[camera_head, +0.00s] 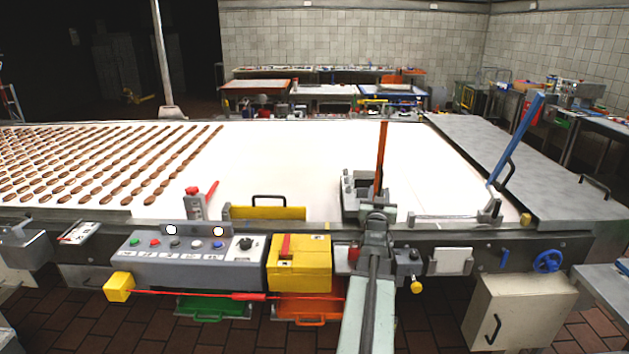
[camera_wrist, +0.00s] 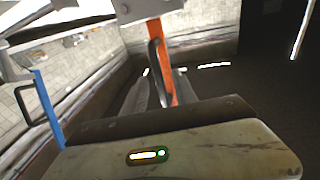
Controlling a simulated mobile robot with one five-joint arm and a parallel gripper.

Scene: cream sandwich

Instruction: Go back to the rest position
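The head view shows my gripper (camera_head: 376,212) at the near edge of the white conveyor, low in front of the orange lever (camera_head: 381,155). The lever stands nearly upright. In the wrist view, two dark grey fingers (camera_wrist: 163,88) reach forward from my gripper's body, and the orange lever (camera_wrist: 158,40) shows between and beyond them. I cannot tell whether the fingers touch the lever or stand apart from it. The rest position itself is not marked in either view.
A blue lever (camera_head: 517,138) leans right at the conveyor's right side. A grey button panel (camera_head: 180,270) and a yellow box (camera_head: 299,265) stand left of my arm. Rows of brown pieces (camera_head: 150,185) lie on the conveyor's left. A white cabinet (camera_head: 520,308) is at lower right.

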